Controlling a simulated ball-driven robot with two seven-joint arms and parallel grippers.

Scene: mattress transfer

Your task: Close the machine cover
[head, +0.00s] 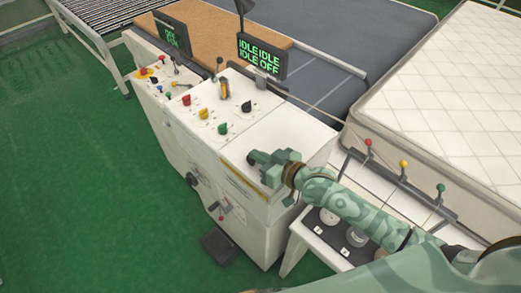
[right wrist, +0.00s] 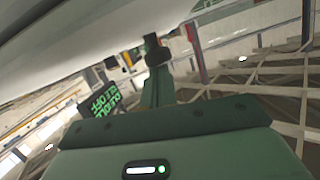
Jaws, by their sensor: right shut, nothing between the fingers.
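The white machine (head: 245,200) stands in the middle of the head view with a control panel on top. At its near right end is a plain white section (head: 290,130) that looks like the cover; I cannot tell how far it is open. My right gripper (head: 262,166) is shut and empty, at the near edge of this section. Whether it touches the section is unclear. In the right wrist view my gripper (right wrist: 154,62) shows beneath a large pale surface (right wrist: 70,40) very close by. My left gripper is not in view.
Two screens, one reading IDLE (head: 262,56), stand behind the panel's knobs and levers. A quilted mattress (head: 440,90) lies at right, behind a rail with coloured levers (head: 403,165). A low white table (head: 330,240) lies under my arm. Green floor at left is clear.

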